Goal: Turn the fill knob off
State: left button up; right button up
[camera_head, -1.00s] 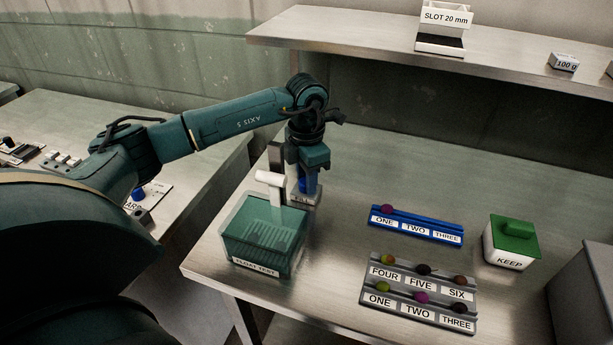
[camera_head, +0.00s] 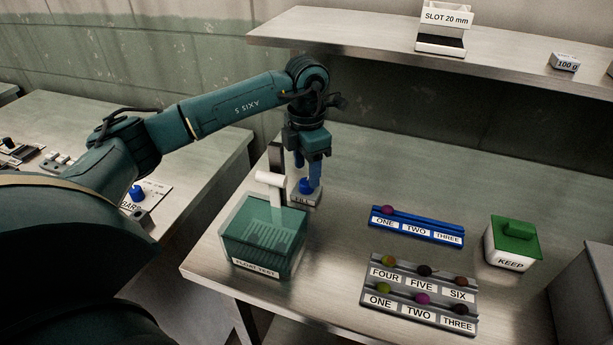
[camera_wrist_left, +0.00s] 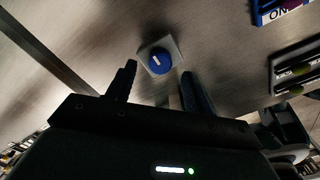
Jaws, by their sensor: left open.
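The fill knob (camera_head: 305,187) is a blue round knob on a small pale block with a label, standing just behind the float test tank (camera_head: 262,240). In the left wrist view the fill knob (camera_wrist_left: 160,61) shows a white pointer line on its top. My left gripper (camera_head: 307,172) points down above the knob with its blue fingers apart. In the left wrist view the left gripper (camera_wrist_left: 158,82) is open, and the knob shows beyond the gap between the fingertips, with nothing held. My right gripper is not in view.
A white spout (camera_head: 270,178) on a post stands close left of the knob. A blue rack (camera_head: 416,226), a grey rack (camera_head: 418,294) and a green-lidded KEEP box (camera_head: 510,243) lie to the right. The table behind the blue rack is clear.

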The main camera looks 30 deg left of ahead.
aim_at(306, 181)
pick_arm(q)
jog(key=shift+r, duration=2.1)
